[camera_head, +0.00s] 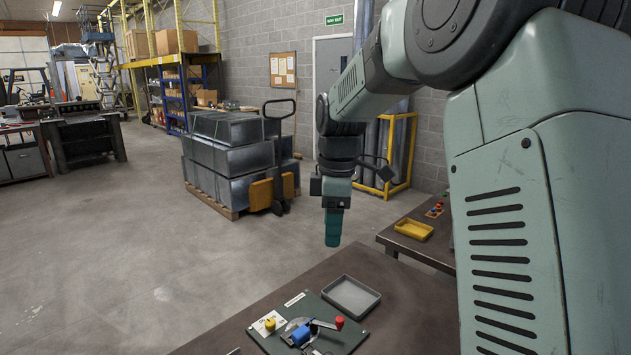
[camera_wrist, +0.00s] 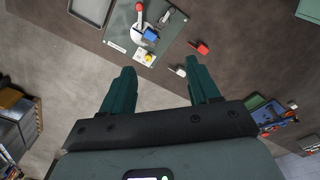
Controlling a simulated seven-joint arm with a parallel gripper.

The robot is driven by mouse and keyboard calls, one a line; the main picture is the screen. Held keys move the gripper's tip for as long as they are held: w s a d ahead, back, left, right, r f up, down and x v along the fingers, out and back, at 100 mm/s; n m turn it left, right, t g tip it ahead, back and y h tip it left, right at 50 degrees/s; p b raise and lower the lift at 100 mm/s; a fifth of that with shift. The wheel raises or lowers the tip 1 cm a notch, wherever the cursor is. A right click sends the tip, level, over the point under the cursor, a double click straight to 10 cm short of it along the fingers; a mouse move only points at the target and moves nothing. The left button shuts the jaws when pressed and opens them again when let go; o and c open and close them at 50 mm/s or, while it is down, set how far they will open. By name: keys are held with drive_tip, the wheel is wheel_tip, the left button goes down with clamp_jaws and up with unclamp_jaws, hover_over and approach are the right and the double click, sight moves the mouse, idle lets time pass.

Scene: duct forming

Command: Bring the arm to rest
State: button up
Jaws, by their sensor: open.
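My arm reaches in from the right in the head view, and my gripper (camera_head: 333,232) hangs pointing down, above and behind the table's far edge. In the wrist view my gripper (camera_wrist: 160,88) shows two dark green fingers spread apart with nothing between them. Below lies the brown table (camera_head: 405,325), with a green board (camera_head: 355,338) carrying a lever with a red knob (camera_head: 339,322), a blue block (camera_head: 301,335) and a yellow knob (camera_head: 270,324). The gripper touches none of these.
A grey tray (camera_head: 351,296) sits beside the board. A red-handled item (camera_wrist: 199,47) and a blue bin (camera_wrist: 268,112) show in the wrist view. A second table holds a yellow tray (camera_head: 413,229). Stacked metal ducts (camera_head: 228,160) and a pallet jack (camera_head: 272,190) stand behind. Open floor lies left.

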drive_tip(key=s+d+r+m+t+h, duration=0.1)
drive_tip(key=s+d+r+m+t, duration=0.15)
drive_tip(key=s+r+m, duration=0.4)
drive_tip(key=s+d+r+m+t, duration=0.1)
drive_tip(key=s+d+r+m, duration=0.2)
drive_tip(key=s, duration=0.7)
drive_tip(key=s+d+f+m+t, duration=0.1)
drive_tip(key=s+d+m+t, duration=0.1)
drive_tip(key=s+m, duration=0.6)
drive_tip(key=s, duration=0.4)
drive_tip(key=shift+s+d+f, duration=0.15)
drive_tip(key=shift+d+f, duration=0.05)
